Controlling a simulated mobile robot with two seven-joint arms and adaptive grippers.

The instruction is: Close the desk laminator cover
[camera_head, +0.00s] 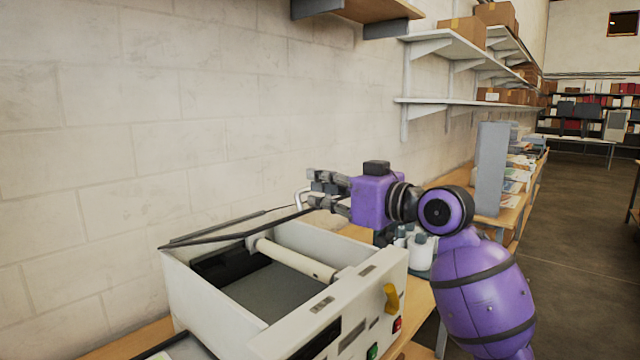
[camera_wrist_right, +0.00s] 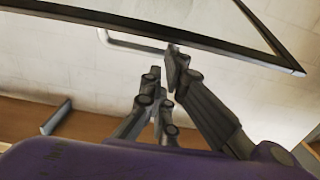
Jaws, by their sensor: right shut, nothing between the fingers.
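The desk laminator (camera_head: 290,315) is a white box on the bench, its top open onto a pale roller (camera_head: 295,260). Its cover (camera_head: 225,237) is a thin dark-framed panel, tilted up over the opening and seen nearly edge-on. A pale bent handle (camera_head: 299,198) sits at its raised edge. The right wrist view shows the cover's dark frame (camera_wrist_right: 200,42) across the top, with the handle (camera_wrist_right: 130,42) below it. My right gripper (camera_head: 314,188) is shut and empty, beside the handle; its fingertips (camera_wrist_right: 164,72) appear close to the frame. Whether they touch is unclear. My left gripper is out of view.
A yellow lever (camera_head: 391,298) and red and green buttons are on the laminator's side. White containers (camera_head: 418,250) stand behind my right arm. A block wall (camera_head: 130,130) lies behind the laminator. Shelves with boxes (camera_head: 462,30) hang above the bench; floor (camera_head: 580,240) is clear at right.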

